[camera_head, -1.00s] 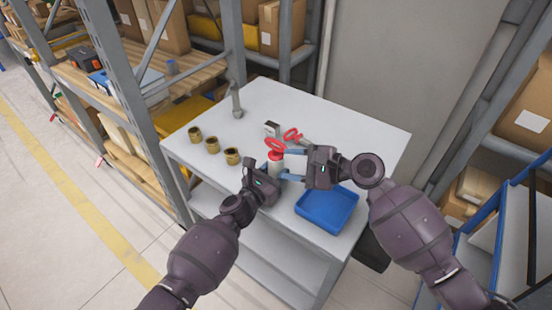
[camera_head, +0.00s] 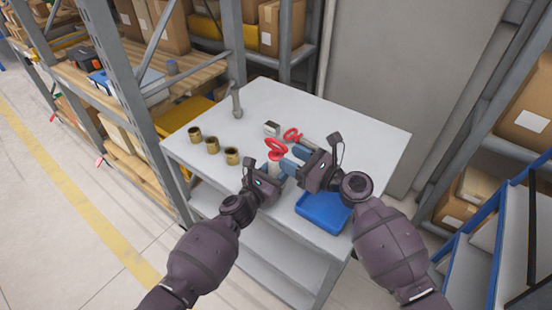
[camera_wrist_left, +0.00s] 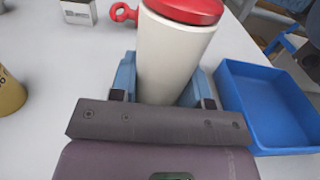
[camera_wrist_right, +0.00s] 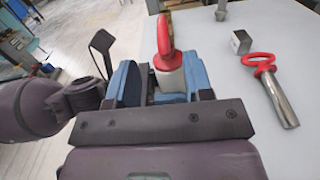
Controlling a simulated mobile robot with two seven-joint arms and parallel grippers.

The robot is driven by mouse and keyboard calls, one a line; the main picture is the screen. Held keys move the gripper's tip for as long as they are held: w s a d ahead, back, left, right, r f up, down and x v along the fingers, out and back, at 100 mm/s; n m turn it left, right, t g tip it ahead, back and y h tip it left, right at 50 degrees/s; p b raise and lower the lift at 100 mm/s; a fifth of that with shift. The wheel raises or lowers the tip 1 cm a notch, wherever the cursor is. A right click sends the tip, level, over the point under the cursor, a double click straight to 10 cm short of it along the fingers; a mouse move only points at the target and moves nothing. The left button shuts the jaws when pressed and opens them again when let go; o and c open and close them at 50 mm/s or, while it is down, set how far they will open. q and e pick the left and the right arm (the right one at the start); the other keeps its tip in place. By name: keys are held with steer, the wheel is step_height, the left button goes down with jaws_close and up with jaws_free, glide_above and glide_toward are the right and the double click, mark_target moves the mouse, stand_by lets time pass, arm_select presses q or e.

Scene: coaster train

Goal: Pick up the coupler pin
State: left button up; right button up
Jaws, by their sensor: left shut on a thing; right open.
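One coupler pin, a pale thick cylinder (camera_wrist_left: 175,55) with a red cap and red ring (camera_head: 276,148), is held roughly upright by my left gripper (camera_head: 270,170). That gripper is shut on its shaft, with blue fingers on both sides in the left wrist view. My right gripper (camera_head: 288,160) is open, close beside the held pin. In the right wrist view the red ring (camera_wrist_right: 164,36) and top of the shaft show between its fingers; I cannot tell whether they touch. A second pin with a red ring and metal shaft (camera_wrist_right: 284,100) lies on the table.
A small grey-and-white block (camera_head: 271,128) stands behind the pins. Several brass cups (camera_head: 212,146) line the table's left side. A blue tray (camera_head: 322,210) sits at the front right, below my right gripper. The grey table (camera_head: 345,120) is clear toward the back right.

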mark_target(264, 141)
steer(key=shift+w+r+x, duration=0.1)
steer(key=shift+w+x, duration=0.05)
steer(key=shift+x, duration=1.35)
steer(key=shift+w+r+x, duration=0.1)
steer(key=shift+r+x, duration=0.05)
steer(key=shift+x, duration=1.3)
steer(key=shift+d, duration=0.2)
jaws_close()
